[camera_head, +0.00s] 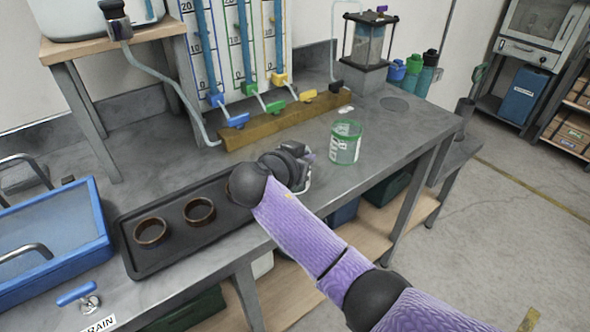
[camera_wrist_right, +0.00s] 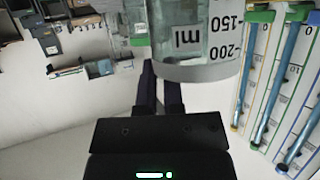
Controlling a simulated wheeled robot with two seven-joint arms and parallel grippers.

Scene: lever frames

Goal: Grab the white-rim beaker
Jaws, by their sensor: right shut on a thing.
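My right gripper (camera_head: 302,168) is over the bench near the end of the black tray, and my wrist partly hides it in the head view. In the right wrist view the gripper (camera_wrist_right: 160,78) has its fingers close together, shut on the white-rim beaker (camera_wrist_right: 195,45). That beaker is clear with a pale rim and black ml marks, upside down in this picture. In the head view it is mostly hidden behind my gripper. A green-rim beaker (camera_head: 345,143) stands on the bench just beyond, to the right of the gripper. My left gripper is not in view.
A blue basin (camera_head: 105,243) is at the left. Tubes with coloured valves (camera_head: 273,106) stand behind on a wooden block (camera_head: 250,134). The bench right of the green-rim beaker is clear.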

